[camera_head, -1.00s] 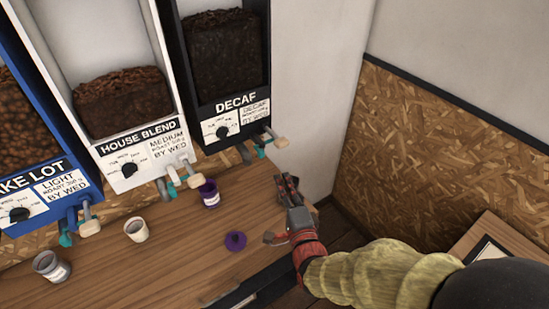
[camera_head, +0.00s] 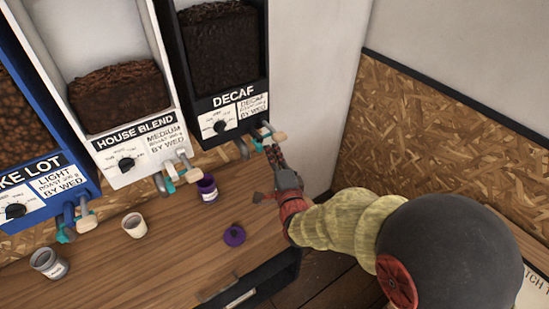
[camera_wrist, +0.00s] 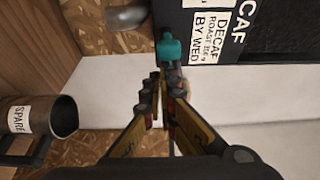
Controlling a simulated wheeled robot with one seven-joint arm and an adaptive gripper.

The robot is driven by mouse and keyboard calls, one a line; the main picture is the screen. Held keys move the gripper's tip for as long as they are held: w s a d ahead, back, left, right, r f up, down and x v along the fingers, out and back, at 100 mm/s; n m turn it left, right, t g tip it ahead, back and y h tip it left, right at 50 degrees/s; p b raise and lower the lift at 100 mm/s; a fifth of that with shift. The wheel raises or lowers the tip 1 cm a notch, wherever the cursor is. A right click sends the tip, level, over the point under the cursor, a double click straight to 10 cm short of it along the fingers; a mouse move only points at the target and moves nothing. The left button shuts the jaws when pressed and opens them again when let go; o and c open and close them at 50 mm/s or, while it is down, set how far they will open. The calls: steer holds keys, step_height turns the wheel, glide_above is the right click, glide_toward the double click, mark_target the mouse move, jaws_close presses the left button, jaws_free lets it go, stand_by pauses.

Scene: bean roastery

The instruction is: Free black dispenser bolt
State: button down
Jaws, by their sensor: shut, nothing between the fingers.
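The black dispenser (camera_head: 222,75) labelled DECAF, filled with dark beans, hangs on the wall at the upper middle of the head view. Under its front edge are a teal piece (camera_head: 257,145) and a pale paddle handle (camera_head: 279,136); I cannot tell for certain which part is the bolt. The teal piece (camera_wrist: 171,48) shows clearly in the wrist view beside the DECAF label. My gripper (camera_head: 271,150) is shut and empty, its tips close below these parts. In the wrist view my fingertips (camera_wrist: 164,80) are near the teal piece and partly hide the pale handle; contact is unclear.
White HOUSE BLEND (camera_head: 125,105) and blue (camera_head: 35,180) dispensers hang to the left. A purple cup (camera_head: 208,190), a purple round piece (camera_head: 234,236), a cream cup (camera_head: 134,226) and a grey cup (camera_head: 48,264) stand on the counter. A SPARE cup (camera_wrist: 62,115) shows in the wrist view.

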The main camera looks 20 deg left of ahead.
steer(key=s+a+b, duration=0.1)
steer(key=s+a, duration=0.1)
steer(key=s, duration=0.1)
steer(key=shift+a+b, duration=0.3)
steer(key=shift+b, duration=0.05)
stand_by(0.4)
